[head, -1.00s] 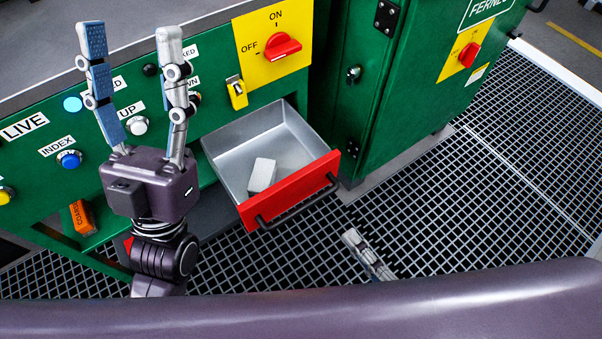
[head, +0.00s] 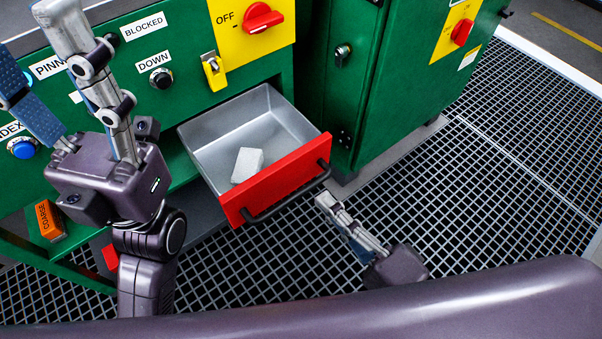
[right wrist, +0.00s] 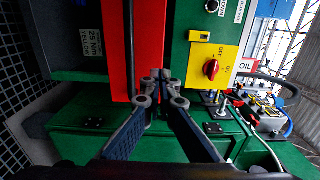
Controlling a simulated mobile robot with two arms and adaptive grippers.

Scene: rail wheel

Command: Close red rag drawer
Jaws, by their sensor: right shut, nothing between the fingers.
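The red-fronted drawer (head: 262,187) is pulled out of the green machine, with its grey metal tray showing and a pale block (head: 247,164) inside. A black bar handle (head: 262,213) runs along its front. My right gripper (head: 328,204) is shut and empty, just in front of the handle's right end; I cannot tell if it touches. In the right wrist view the red front (right wrist: 150,40) and dark handle lie just beyond the closed fingertips (right wrist: 160,77). My left gripper (head: 35,55) is open and empty, raised at the left before the button panel.
A yellow OFF panel with a red knob (head: 262,17) and a yellow latch (head: 213,70) sit above the drawer. A green cabinet (head: 385,85) stands close to its right. An orange block (head: 48,221) is at lower left. Open grating floor (head: 480,210) lies in front and right.

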